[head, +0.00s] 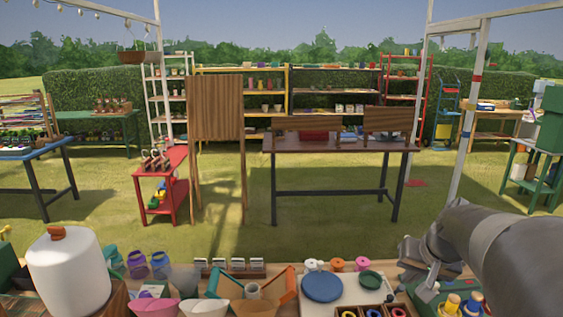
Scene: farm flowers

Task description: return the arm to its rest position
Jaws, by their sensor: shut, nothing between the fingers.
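My gripper (416,263) is at the lower right, at the end of my grey arm, which reaches in from the right edge. Its fingers are shut and hold nothing visible. It hangs above the right part of the wooden bench, close to a green tray (428,297) with yellow and blue items. The fingertips are small in this view, and whether they touch anything below cannot be told.
Crowding the bench are a white canister (68,270), glass jars (160,265), pink paper cones (154,307), a blue disc (322,287), ribbon spools (337,265) and a wooden box of coloured rings (375,312). Beyond it, a dark table (341,146) stands on open grass.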

